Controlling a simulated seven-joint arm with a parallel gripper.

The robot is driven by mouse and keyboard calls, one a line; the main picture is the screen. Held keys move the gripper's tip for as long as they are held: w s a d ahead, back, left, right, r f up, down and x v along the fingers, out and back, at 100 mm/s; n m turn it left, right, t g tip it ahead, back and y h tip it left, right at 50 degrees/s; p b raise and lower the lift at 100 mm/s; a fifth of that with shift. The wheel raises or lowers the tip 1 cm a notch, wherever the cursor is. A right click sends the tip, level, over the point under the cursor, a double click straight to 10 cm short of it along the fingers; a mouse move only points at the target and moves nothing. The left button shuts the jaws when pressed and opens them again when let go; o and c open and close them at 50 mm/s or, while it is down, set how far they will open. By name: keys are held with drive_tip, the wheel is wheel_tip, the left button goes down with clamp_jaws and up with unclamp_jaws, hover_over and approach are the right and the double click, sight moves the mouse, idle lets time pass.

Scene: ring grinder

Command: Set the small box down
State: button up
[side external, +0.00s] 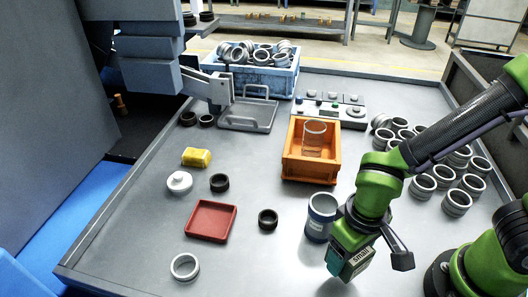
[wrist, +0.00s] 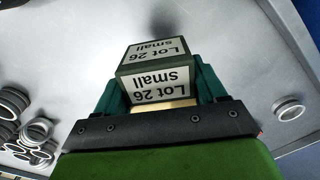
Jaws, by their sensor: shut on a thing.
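The small box (wrist: 157,68) is dark green with white labels reading "Lot 26 small". My gripper (wrist: 158,88) is shut on it, with a green finger on each side. In the side view the box (side external: 352,264) hangs under my wrist near the table's front edge, right of the blue-and-white cup. A dark shadow lies on the table near it, and it appears to be held above the surface; the exact gap is hard to tell.
Several metal rings (side external: 456,202) crowd the right. A red tray (side external: 211,220), a black ring (side external: 268,218) and a light ring (side external: 185,267) are left. The front middle is clear.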

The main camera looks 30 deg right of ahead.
drive_tip(key=w+a, duration=0.3)
drive_tip(key=w+a+f, duration=0.1)
drive_tip(key=w+a, duration=0.6)
drive_tip(key=w, duration=0.1)
drive_tip(key=shift+a+f, duration=0.3)
drive_tip(key=shift+f, duration=1.7)
drive_tip(key=shift+f, duration=0.1)
drive_tip(key=o, duration=1.3)
wheel_tip(320, 180, up, 12)
drive_tip(key=d+r+m+t+y, duration=0.25)
drive_tip(key=d+r, duration=0.65)
drive_tip(key=d, duration=0.5)
drive_tip(key=s+d+t, duration=0.1)
drive_tip(key=s+d, duration=0.1)
drive_tip(key=d, duration=0.1)
drive_tip(key=s+d+r+m+t, duration=0.1)
drive_tip(key=s+d+t, duration=0.1)
drive_tip(key=d, duration=0.2)
drive_tip(key=s+d+r+t, duration=0.1)
drive_tip(key=s+d, duration=0.1)
drive_tip(key=d, duration=0.2)
drive_tip(key=shift+r+m+t+h, duration=0.15)
drive_tip(key=shift+m+t+h, duration=0.1)
drive_tip(key=shift+t, duration=0.1)
